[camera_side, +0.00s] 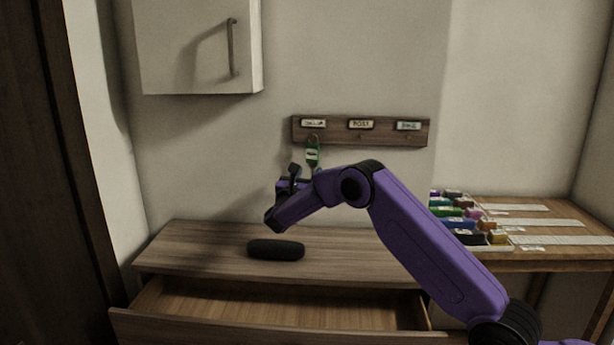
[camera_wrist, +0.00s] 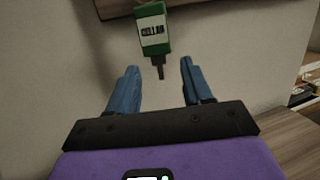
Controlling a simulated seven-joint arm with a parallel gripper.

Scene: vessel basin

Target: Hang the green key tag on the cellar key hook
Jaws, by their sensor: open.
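The green key tag (camera_side: 312,155) hangs below the left hook position of the wooden key rack (camera_side: 385,133). In the wrist view the tag (camera_wrist: 154,30) has a white label reading CELLAR, with a dark key end pointing down. The left plate (camera_side: 313,123) on the rack is too small to read surely. My gripper (camera_side: 306,174) is just below the tag.
A wooden dresser (camera_side: 190,250) with an open drawer (camera_side: 280,303) stands below, with a dark oblong object (camera_side: 276,250) on top. A wall cabinet (camera_side: 190,50) is at upper left. A side table (camera_side: 560,230) at right holds several coloured items and paper strips.

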